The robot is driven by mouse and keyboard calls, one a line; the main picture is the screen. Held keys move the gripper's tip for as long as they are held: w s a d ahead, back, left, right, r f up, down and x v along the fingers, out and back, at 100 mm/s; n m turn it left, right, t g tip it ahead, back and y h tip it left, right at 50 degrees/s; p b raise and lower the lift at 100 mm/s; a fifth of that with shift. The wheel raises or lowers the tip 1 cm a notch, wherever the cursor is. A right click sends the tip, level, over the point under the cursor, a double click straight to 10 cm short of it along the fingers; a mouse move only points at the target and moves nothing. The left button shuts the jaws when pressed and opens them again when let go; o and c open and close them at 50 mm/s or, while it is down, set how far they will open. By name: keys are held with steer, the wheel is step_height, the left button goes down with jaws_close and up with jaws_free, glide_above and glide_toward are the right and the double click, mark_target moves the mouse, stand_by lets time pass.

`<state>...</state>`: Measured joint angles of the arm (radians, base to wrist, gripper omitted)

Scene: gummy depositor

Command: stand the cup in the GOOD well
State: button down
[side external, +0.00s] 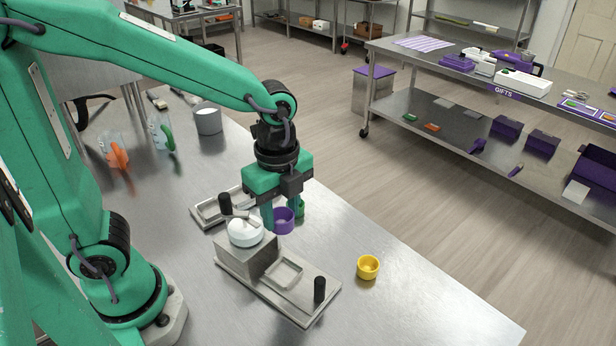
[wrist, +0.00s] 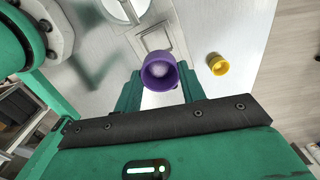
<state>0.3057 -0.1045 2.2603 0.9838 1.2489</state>
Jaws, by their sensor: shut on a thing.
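My gripper (side external: 284,212) is shut on a purple cup (side external: 284,222), one green finger on each side of it. The cup looks held above the table, behind the metal depositor fixture. In the wrist view the purple cup (wrist: 158,72) sits between the fingertips, its round mouth toward the camera and something pale inside. The near plate (side external: 312,296) of the fixture has a rectangular recessed well (side external: 286,272). A second metal tray (side external: 206,213) lies behind, partly hidden. I can read no GOOD label on either.
A block with a white round bowl (side external: 245,232) stands on the fixture. A yellow cup (side external: 368,267) stands to the right on open table. A grey cup (side external: 208,119) and clear jugs (side external: 115,150) stand farther back.

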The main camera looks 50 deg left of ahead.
steer(key=w+a+n, duration=0.3)
steer(key=a, duration=1)
steer(key=w+a+n, duration=0.2)
steer(key=a+n, duration=0.1)
steer(key=a, duration=1)
steer(key=f, duration=0.5)
steer(key=shift+a+f, duration=0.1)
steer(key=shift+a, duration=0.1)
steer(key=shift+f, duration=0.15)
steer(key=shift+f, duration=2.9)
steer(key=shift+f, duration=0.95)
